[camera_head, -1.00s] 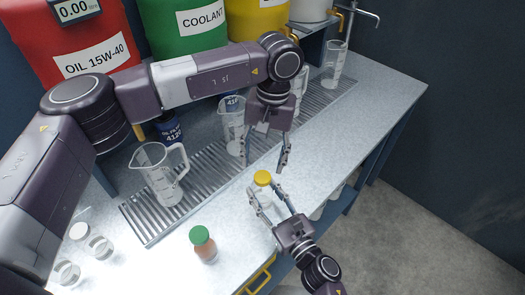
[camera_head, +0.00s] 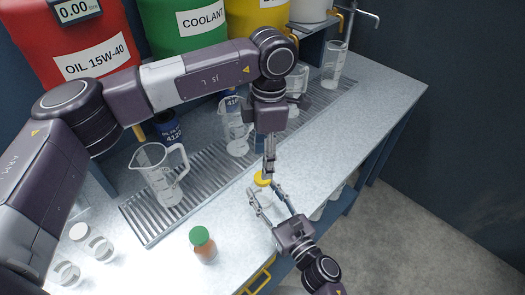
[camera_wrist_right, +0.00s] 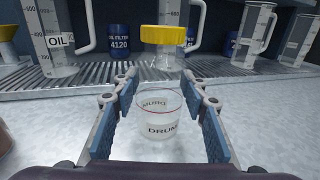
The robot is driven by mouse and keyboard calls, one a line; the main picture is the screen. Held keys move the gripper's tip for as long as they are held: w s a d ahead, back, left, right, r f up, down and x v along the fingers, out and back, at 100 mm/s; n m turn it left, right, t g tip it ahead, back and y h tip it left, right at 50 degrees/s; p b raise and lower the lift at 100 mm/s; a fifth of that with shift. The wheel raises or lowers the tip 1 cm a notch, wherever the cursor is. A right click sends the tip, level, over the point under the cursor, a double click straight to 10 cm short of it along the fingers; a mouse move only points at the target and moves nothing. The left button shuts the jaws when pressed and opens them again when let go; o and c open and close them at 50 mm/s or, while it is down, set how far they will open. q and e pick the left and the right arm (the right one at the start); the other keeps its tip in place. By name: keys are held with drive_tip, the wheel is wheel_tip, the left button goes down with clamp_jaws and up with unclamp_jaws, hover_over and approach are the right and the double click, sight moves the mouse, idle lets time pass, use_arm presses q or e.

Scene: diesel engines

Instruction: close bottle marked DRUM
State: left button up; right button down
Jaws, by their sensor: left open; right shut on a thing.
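The bottle marked DRUM (camera_wrist_right: 160,130) is a clear jar, upright between the fingers of my right gripper (camera_wrist_right: 160,108), which is shut on it. In the head view my right gripper (camera_head: 268,192) reaches the bottle from the lower right.
A green-capped bottle (camera_head: 203,245) stands nearer the front left. A measuring jug (camera_head: 161,175) and other clear vessels stand on the slatted drain (camera_head: 140,217). Clear jars (camera_head: 98,245) are at the lower left. The bench right of the grippers is clear.

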use_arm(q)
drive_tip(key=n, duration=0.6)
drive_tip(key=shift+a+r, duration=0.1)
drive_tip(key=shift+r, duration=0.1)
drive_tip(key=n, duration=0.5)
drive_tip(key=shift+r+n, duration=0.15)
drive_tip(key=shift+n, duration=0.15)
drive_tip(key=n, duration=0.5)
drive_tip(key=shift+r+n, duration=0.15)
drive_tip(key=shift+n, duration=0.15)
drive_tip(key=n, duration=0.7)
drive_tip(key=shift+r+t+h, duration=0.25)
drive_tip(key=shift+t+h, duration=0.05)
drive_tip(key=shift+f, duration=0.1)
drive_tip(key=shift+f, duration=3.9)
drive_tip(key=shift+c, duration=0.2)
drive_tip(key=c, duration=1.2)
drive_tip(key=shift+c, duration=0.2)
